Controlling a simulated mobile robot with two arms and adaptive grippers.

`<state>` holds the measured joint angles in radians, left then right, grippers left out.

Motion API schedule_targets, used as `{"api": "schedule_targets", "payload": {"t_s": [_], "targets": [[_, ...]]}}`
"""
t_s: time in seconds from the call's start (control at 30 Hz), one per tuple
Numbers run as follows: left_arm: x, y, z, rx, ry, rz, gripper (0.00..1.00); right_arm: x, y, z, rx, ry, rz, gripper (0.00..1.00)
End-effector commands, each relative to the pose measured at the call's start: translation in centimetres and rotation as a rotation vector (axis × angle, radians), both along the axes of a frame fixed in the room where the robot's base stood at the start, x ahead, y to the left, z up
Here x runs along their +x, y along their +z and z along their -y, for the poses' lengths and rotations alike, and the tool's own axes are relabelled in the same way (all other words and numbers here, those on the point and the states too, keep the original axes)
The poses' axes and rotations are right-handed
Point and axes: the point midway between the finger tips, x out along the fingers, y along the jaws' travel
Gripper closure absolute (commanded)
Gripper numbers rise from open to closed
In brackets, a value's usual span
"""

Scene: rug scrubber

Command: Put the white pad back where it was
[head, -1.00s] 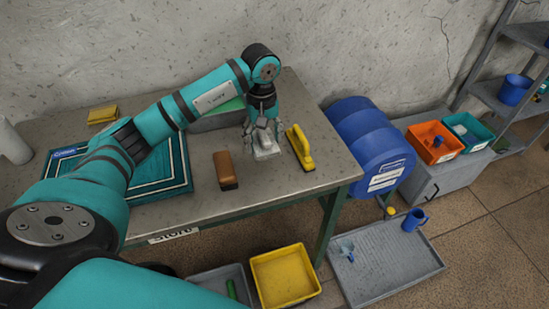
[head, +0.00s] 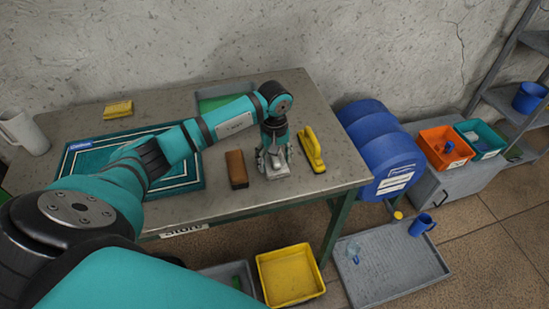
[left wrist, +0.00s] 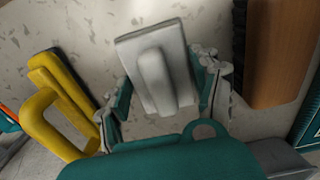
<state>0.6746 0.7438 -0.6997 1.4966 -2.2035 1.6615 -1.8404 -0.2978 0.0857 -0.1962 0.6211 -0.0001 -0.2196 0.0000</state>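The white pad (head: 277,171) is a pale block with a raised handle, at the table's front part between a brown block brush and a yellow-handled brush. In the left wrist view the pad (left wrist: 165,80) lies between the fingers of my left gripper (head: 275,158), turned slightly. My right gripper is not in view.
The brown brush (head: 237,169) stands close to the left, the yellow brush (head: 312,150) close to the right. A teal mat (head: 90,155), yellow block (head: 117,109) and white mug (head: 24,133) are farther left. A blue drum (head: 380,150) stands beside the table.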

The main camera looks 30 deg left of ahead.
Motion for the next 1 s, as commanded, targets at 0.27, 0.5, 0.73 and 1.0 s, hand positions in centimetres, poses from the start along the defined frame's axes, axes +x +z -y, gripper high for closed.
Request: {"api": "schedule_targets", "payload": {"t_s": [0.27,0.5,0.73,1.0], "targets": [[0.0,0.0,0.0,0.0,0.0,0.0,0.13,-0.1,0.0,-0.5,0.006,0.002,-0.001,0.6],[0.0,0.5,0.0,-0.001,0.0,-0.001,0.13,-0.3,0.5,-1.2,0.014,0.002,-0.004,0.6],[0.2,3.9,-0.1,0.001,-0.001,0.006,0.13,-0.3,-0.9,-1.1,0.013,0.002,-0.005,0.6],[0.1,9.6,0.0,0.001,0.0,0.005,0.13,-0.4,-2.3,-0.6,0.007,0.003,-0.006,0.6]]}}
